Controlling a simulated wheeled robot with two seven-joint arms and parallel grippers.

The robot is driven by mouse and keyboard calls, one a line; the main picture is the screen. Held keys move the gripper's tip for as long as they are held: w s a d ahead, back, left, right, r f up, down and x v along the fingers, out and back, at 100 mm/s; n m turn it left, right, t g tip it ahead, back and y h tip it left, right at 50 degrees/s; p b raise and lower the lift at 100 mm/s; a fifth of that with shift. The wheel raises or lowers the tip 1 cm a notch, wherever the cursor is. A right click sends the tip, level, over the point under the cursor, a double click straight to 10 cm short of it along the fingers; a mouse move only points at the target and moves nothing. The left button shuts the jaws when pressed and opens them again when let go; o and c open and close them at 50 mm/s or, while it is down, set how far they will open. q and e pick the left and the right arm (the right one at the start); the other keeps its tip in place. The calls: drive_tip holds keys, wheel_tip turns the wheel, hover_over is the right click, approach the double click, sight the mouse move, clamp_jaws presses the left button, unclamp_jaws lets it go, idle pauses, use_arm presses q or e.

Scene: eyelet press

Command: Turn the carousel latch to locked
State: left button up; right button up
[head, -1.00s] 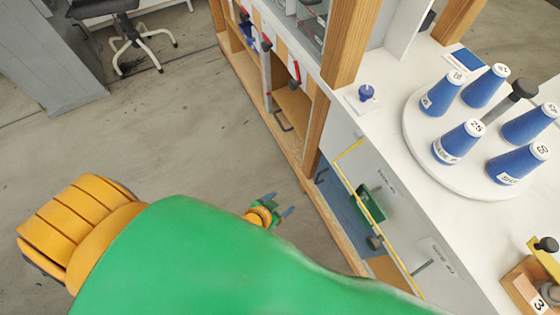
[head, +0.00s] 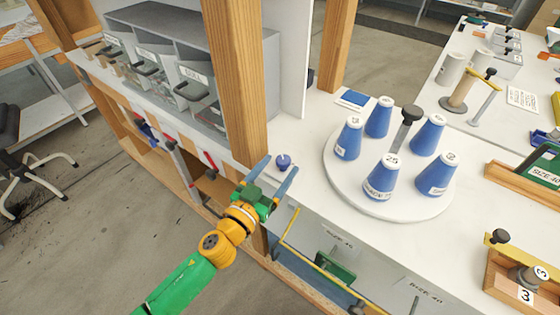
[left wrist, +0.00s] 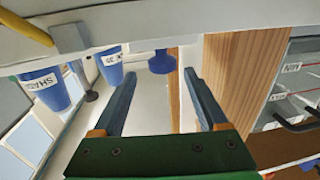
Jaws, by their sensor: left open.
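The carousel (head: 405,178) is a round white disc on the white counter, bearing several blue cones and a dark-topped post. A small blue knob (head: 283,160) stands on the counter just left of it, near the front edge; it looks like the latch. I cannot read whether it is locked. My left gripper (head: 275,172) is open and empty, its two blue fingers pointing toward the knob. In the left wrist view, the knob (left wrist: 161,62) shows beyond the gap between the fingertips (left wrist: 160,74), apart from them. My right gripper is not in view.
A wooden post (head: 236,80) rises close to the left gripper, with a grey drawer unit (head: 185,40) behind it. A yellow rail (head: 325,265) runs below the counter front. A blue card (head: 353,98) lies behind the carousel.

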use_arm(q)
drive_tip(key=shift+f+x, duration=0.2)
drive_tip(key=shift+x, duration=0.9)
drive_tip(key=shift+w+a+f, duration=0.1)
drive_tip(key=shift+w+a, duration=0.1)
drive_tip(key=shift+w, duration=0.05)
drive_tip(key=shift+s, duration=0.2)
drive_tip(key=c, duration=0.5)
clamp_jaws()
